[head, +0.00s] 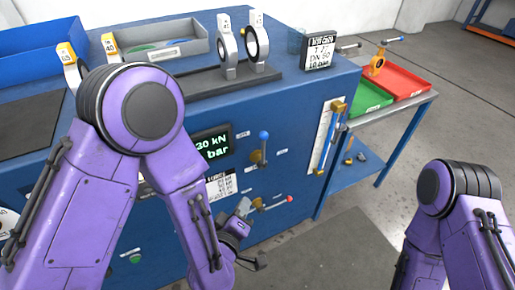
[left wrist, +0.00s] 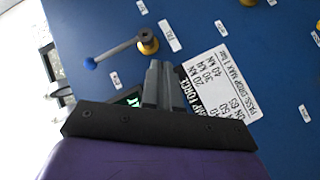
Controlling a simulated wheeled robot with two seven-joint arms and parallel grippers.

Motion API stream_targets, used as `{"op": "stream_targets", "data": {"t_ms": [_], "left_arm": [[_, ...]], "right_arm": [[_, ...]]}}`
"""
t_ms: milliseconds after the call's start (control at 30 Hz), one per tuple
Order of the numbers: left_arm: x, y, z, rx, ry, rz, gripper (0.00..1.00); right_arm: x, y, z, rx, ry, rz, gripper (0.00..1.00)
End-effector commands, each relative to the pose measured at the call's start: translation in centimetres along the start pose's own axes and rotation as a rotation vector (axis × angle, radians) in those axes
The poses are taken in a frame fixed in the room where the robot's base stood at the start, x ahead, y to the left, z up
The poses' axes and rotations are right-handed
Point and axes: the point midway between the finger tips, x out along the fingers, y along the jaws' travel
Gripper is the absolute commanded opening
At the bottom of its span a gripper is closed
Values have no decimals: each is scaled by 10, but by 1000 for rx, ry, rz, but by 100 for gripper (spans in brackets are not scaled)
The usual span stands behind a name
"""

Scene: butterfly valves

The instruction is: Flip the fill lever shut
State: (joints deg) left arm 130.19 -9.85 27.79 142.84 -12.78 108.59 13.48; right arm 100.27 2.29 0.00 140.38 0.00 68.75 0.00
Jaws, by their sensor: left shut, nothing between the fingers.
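A lever with a blue ball knob (head: 263,136) sits on a brass hub on the blue cabinet front, its handle pointing up. The left wrist view also shows this lever (left wrist: 118,51), its knob toward the left. Below it is a second lever with a red knob (head: 289,199), lying roughly sideways from its brass hub. I cannot read for sure which label says fill. My left gripper (head: 244,206) is shut and empty, just left of the red-knobbed lever's hub. In the left wrist view its fingers (left wrist: 163,68) point toward the panel, beside the blue-knobbed lever. My right gripper is out of view.
A green display (head: 212,146) and a white placard (left wrist: 217,82) are on the panel. A side table holds green (head: 371,97) and red (head: 404,82) trays.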

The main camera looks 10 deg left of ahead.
Motion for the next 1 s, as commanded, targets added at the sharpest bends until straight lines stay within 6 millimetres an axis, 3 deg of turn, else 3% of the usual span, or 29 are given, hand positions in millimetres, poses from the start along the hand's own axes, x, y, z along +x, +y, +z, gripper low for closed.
{"op": "stream_targets", "data": {"t_ms": [33, 100, 300, 733, 900, 1000], "left_arm": [[-7, 26, -4, -108, 38, 78, 0], [-15, 44, -10, -264, 87, 152, 0], [-25, 52, -34, -532, 206, 237, 0], [-22, 50, -40, -574, 229, 245, 0], [2, 53, -47, -577, 233, 245, 0], [21, 62, -56, -574, 232, 243, 0]], "right_arm": [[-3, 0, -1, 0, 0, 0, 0], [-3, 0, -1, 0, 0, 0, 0], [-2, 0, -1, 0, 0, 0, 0], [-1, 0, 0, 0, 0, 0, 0], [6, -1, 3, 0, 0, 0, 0], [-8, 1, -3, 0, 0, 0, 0]]}}
